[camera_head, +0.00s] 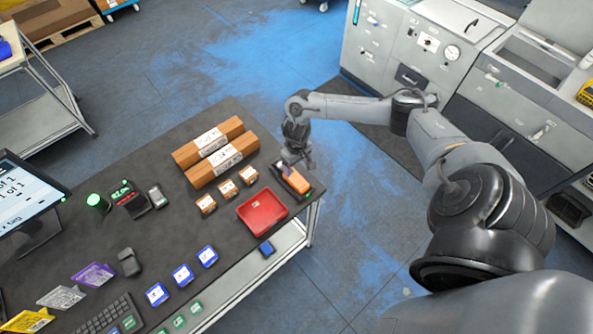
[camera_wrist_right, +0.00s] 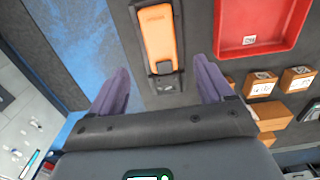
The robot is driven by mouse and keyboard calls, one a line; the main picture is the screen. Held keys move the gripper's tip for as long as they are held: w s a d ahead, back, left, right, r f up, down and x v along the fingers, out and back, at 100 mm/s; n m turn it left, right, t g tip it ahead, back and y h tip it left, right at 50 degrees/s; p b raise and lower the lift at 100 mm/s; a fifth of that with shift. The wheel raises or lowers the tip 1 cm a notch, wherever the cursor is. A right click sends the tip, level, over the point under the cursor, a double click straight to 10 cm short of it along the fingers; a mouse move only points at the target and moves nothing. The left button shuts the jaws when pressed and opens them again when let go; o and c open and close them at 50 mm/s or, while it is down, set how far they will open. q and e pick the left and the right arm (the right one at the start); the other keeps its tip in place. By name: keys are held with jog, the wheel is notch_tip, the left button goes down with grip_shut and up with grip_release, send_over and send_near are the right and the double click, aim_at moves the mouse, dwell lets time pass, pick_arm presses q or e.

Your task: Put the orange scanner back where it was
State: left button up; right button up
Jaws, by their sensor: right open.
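The orange scanner (camera_head: 299,183) lies at the right corner of the dark table (camera_head: 225,225), on a dark base. In the right wrist view the scanner (camera_wrist_right: 158,36) is upright in the picture, beyond the fingertips. My right gripper (camera_head: 297,162) is just above and behind the scanner in the head view. In the wrist view its two purple fingers (camera_wrist_right: 160,88) are spread wide with nothing between them. They appear apart from the scanner. My left gripper is in neither view.
A red tray (camera_head: 262,212) stands close beside the scanner. Small orange-brown boxes (camera_head: 227,188) and two long cardboard boxes (camera_head: 215,152) are to its left. Blue-and-white boxes (camera_head: 183,275), a card terminal and a monitor (camera_head: 28,200) stand farther left. Grey machines stand at the back right.

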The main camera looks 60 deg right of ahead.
jog(key=w+a+r+n+t+y, duration=0.2)
jog(key=a+n+t, duration=0.5)
jog(key=a, duration=2.2)
jog(key=s+d+r+g+h, duration=0.1)
jog(key=s+r, duration=0.3)
jog(key=s, duration=0.3)
jog(key=s+d+r+g, duration=0.1)
jog(key=s+r+g, duration=0.1)
jog(key=s+r, duration=0.3)
jog(key=shift+s+m+h, duration=0.3)
jog(key=shift+s+h, duration=0.1)
jog(key=shift+s, duration=0.85)
